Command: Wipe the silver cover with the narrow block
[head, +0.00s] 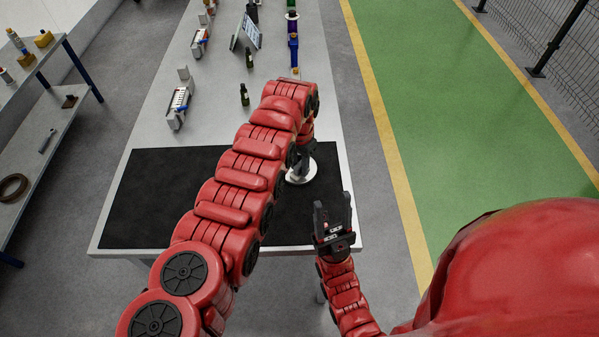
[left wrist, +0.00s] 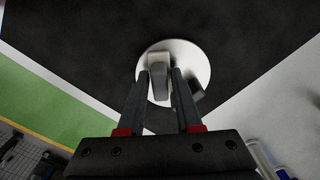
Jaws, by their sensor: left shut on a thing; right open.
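The silver cover (head: 309,175) is a round pale disc on the black mat, partly hidden by my left arm in the head view. It also shows in the left wrist view (left wrist: 188,54), under the fingertips. My left gripper (left wrist: 161,77) is shut on the narrow block (left wrist: 159,82), a pale grey piece held over the disc. Whether the block touches the disc I cannot tell. A dark grey patch or part shows at the disc's edge beside the right finger. My right gripper (head: 332,205) is open and empty near the table's front right corner.
The black mat (head: 160,200) covers the near part of the long grey table (head: 215,130). Farther back stand small dark bottles (head: 244,95), a white-grey fixture (head: 178,108) and a tablet on a stand (head: 246,32). A shelf (head: 60,130) stands at the left.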

